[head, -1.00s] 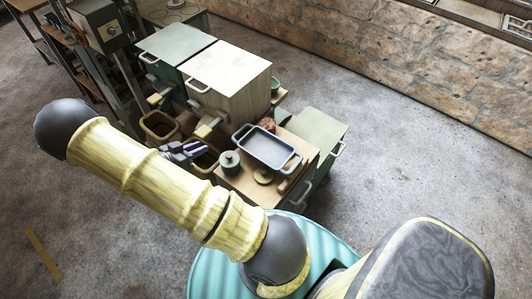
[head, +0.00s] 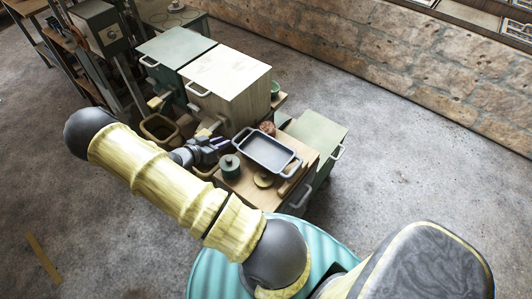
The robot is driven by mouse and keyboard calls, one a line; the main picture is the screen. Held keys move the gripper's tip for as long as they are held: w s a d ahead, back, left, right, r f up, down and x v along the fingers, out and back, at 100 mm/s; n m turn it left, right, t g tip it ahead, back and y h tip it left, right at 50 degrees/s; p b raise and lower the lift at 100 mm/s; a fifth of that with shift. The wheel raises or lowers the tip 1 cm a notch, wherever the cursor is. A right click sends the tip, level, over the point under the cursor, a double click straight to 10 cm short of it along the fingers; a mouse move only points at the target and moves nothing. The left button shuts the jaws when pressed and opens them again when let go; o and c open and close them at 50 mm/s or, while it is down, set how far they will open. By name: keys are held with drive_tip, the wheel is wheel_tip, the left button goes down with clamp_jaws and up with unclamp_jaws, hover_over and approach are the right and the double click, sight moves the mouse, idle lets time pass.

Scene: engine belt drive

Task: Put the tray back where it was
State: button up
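The tray (head: 267,152) is a dark blue-grey, shallow rectangular pan with a loop handle at each end. It lies on the wooden top of a low cabinet (head: 246,190) in the head view. My gripper (head: 224,142), with purple fingers, is just left of the tray's far-left handle, close to it. A small gap seems to remain between them. The fingers are too small to tell whether they are open or shut, and I see nothing held.
A dark green lidded pot (head: 230,167) stands close below my gripper. A cream cabinet (head: 226,85) rises behind. Open floor (head: 420,150) lies right.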

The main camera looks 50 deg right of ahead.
sight(236, 137)
drive_tip(key=shift+x, duration=1.1)
drive_tip(key=shift+f+p+x, duration=0.2)
drive_tip(key=shift+p+x, duration=0.1)
drive_tip(key=shift+x, duration=2.3)
drive_tip(key=shift+s+a, duration=0.1)
drive_tip(key=shift+s, duration=0.1)
clamp_jaws()
